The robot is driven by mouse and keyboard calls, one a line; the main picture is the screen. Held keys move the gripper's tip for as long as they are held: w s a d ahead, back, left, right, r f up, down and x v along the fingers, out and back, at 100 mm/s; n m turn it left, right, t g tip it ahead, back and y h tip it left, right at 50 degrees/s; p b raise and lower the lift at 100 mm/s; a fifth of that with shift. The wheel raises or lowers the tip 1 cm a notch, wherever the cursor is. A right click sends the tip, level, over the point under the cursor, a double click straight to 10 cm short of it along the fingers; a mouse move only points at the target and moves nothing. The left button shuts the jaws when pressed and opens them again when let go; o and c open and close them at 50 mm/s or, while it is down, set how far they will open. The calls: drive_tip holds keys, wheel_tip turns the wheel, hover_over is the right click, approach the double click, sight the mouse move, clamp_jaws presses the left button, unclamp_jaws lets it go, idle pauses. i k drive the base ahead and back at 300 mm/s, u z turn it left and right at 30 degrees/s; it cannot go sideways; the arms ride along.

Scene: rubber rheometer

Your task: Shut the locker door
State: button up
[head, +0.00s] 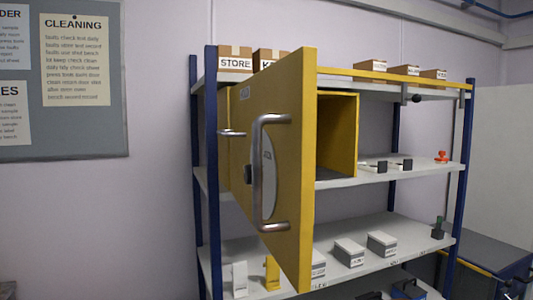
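The locker door (291,180) is yellow and stands wide open, swung out toward me. The door hides the left part of the box. My gripper is not in view.
The rack has blue posts (212,180) and grey shelves (385,245) with small boxes (382,244). Cardboard boxes (235,59) stand on top. A notice board (125,100) hangs at left. A dark bench (490,250) stands at lower right.

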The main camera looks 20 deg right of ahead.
sight(273, 112)
drive_tip(key=z, duration=0.5)
drive_tip(key=k, duration=1.15)
drive_tip(key=u, duration=0.05)
drive_tip(key=i, duration=0.3)
drive_tip(key=u, duration=1.2)
drive_tip(key=i, duration=0.7)
drive_tip(key=u, duration=0.85)
